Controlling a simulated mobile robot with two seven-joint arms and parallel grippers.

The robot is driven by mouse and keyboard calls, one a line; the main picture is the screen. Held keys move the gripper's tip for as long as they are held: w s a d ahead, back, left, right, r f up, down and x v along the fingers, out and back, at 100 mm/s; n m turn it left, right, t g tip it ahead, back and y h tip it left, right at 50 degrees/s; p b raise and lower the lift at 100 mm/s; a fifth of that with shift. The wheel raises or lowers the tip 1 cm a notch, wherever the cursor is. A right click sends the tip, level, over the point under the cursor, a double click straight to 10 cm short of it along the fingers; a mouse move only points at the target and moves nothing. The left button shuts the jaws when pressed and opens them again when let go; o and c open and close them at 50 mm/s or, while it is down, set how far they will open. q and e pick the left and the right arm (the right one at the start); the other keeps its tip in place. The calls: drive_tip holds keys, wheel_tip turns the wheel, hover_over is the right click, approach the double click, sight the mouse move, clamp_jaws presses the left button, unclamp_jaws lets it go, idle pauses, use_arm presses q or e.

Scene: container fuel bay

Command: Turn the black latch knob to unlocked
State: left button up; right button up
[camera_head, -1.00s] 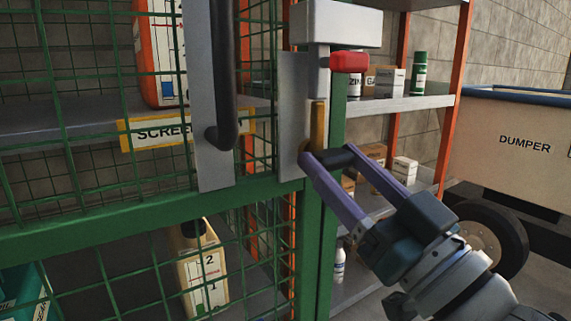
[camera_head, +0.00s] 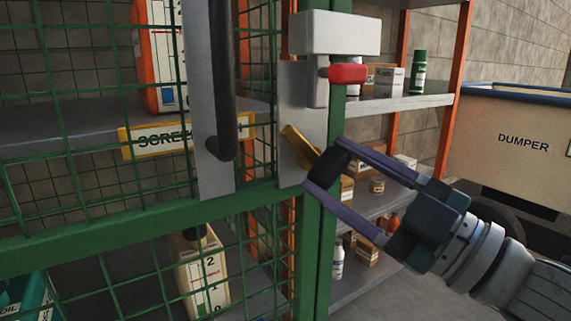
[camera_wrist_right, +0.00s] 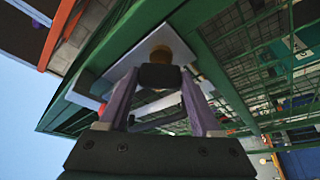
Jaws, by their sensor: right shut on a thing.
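The black latch knob (camera_head: 333,165) is on the grey plate (camera_head: 297,100) at the green gate's right post. A yellow pointer (camera_head: 296,141) behind the knob tilts to the upper left. My right gripper (camera_head: 326,167) comes in from the lower right and is shut on the knob, one finger above and one below. In the right wrist view the black knob (camera_wrist_right: 160,76) sits between both fingertips, with a brass-coloured part (camera_wrist_right: 160,54) behind it. My left gripper is in neither view.
A grey box (camera_head: 335,33) with a red-tipped part (camera_head: 348,74) sits above the knob. A long black handle (camera_head: 222,80) stands left of it on the green mesh gate (camera_head: 130,218). Shelves (camera_head: 400,103) are behind my right arm, and a beige dumper (camera_head: 510,140) is at right.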

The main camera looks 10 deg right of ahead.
drive_tip(key=n, duration=0.1)
drive_tip(key=n+g+p, duration=0.1)
drive_tip(key=n, duration=0.1)
drive_tip(key=n+g+p, duration=0.1)
drive_tip(key=n, duration=0.1)
drive_tip(key=shift+r+y, duration=0.25)
drive_tip(key=shift+y, duration=0.05)
drive_tip(key=shift+d+n+g+h+p, duration=0.1)
drive_tip(key=shift+n+g+h+p, duration=0.3)
drive_tip(key=shift+n, duration=0.85)
drive_tip(key=shift+n+g+h+p, duration=0.1)
drive_tip(key=shift+n+g+p, duration=0.4)
drive_tip(key=shift+n+p, duration=0.55)
drive_tip(key=shift+f+n, duration=0.1)
drive_tip(key=shift+n, duration=0.2)
drive_tip(key=o, duration=1.4)
drive_tip(key=v, duration=0.9)
drive_tip(key=shift+s+d, duration=0.3)
